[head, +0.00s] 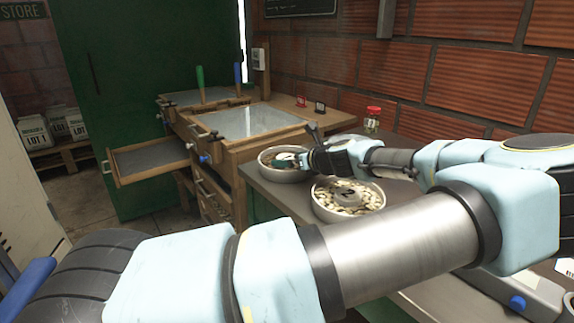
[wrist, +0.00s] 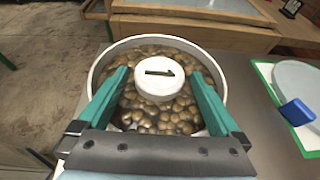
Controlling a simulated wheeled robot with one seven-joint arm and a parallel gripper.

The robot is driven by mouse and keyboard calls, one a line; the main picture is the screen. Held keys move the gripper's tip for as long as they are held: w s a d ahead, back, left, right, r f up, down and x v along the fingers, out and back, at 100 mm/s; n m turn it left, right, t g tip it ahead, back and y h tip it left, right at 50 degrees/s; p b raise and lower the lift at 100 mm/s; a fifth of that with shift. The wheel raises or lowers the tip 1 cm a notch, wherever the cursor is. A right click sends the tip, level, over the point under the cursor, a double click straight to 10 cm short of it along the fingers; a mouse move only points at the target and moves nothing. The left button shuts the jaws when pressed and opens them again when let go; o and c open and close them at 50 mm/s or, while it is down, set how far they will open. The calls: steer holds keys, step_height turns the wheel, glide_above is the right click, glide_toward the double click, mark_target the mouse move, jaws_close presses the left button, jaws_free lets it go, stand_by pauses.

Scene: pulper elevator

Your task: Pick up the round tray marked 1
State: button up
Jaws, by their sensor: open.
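The round tray marked 1 (wrist: 215,82) is a pale, low-walled dish filled with brown beans. A white round knob (wrist: 159,78) with a black 1 stands at its middle. In the head view the tray (head: 268,169) sits on the grey counter, partly covered by my gripper (head: 290,158). In the wrist view my gripper (wrist: 158,72) is open, with one teal finger on each side of the knob and a gap on both sides. The fingers reach over the beans; their height above them is hard to tell.
A second round tray marked 2 (head: 349,213) stands close by, nearer the camera. A red-lidded jar (head: 372,119) is at the back wall. A wooden bench (head: 238,140) with an open drawer (head: 150,162) is at left. A green-edged board with a blue-handled item (wrist: 297,111) lies right of the tray.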

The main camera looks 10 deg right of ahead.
jaws_close()
stand_by(0.8)
